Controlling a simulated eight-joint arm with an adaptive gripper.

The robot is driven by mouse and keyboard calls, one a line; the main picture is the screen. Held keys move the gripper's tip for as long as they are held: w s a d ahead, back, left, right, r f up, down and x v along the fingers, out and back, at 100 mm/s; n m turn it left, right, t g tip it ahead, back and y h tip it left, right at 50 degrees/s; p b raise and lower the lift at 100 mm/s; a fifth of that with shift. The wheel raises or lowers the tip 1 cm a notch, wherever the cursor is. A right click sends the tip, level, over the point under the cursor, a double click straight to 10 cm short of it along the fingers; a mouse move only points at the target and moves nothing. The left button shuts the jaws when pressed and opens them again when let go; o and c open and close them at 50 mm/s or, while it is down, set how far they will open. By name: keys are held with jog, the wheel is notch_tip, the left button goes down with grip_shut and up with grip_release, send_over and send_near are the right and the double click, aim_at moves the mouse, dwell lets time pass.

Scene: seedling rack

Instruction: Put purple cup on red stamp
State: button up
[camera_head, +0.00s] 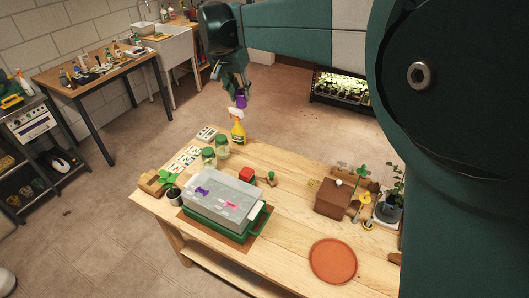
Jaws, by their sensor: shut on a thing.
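The small purple cup (241,101) is held at the tip of my gripper (240,93), which points down and is shut on it. In this view the cup shows just above the spray head of a yellow spray bottle (238,130); I cannot tell whether they touch. The red stamp (246,174) looks like a small red block on the wooden table, behind the clear box and below the cup in the picture. Nothing is seen on top of it. My gripper is apart from it, up and slightly to the left.
A clear box (238,203) in a green tray (247,235) fills the table's left middle. Green-lidded jars (222,148) stand at the back edge. A brown box (331,199) and plants are at right. A terracotta saucer (333,262) lies in front. Bare wood lies between.

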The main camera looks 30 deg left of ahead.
notch_tip(320, 180, down, 25)
jog(key=shift+r, duration=0.2)
grip_shut()
jog(key=shift+r, duration=0.1)
dwell(0.8)
jog(key=w+d+r+p, duration=0.1)
jog(key=d+r+p, duration=0.2)
jog(key=d+r, duration=0.75)
jog(key=w+d+r+p, duration=0.2)
jog(key=d+r, duration=0.6)
jog(key=d, duration=0.5)
jog(key=s+d+r, duration=0.2)
jog(key=d, duration=0.5)
jog(key=s+d+r, duration=0.3)
jog(key=d, duration=0.5)
jog(key=s+d+r, duration=0.2)
jog(key=d, duration=0.5)
jog(key=s+d+f+t, duration=0.2)
jog(key=s+d+f, duration=0.1)
jog(key=s+d, duration=1.95)
notch_tip(320, 180, down, 12)
jog(key=d+b, duration=0.2)
jog(key=b, duration=0.9)
jog(key=shift+w+r+m+t, duration=0.25)
jog(key=shift+w+m+t, duration=0.05)
jog(key=shift+m, duration=0.1)
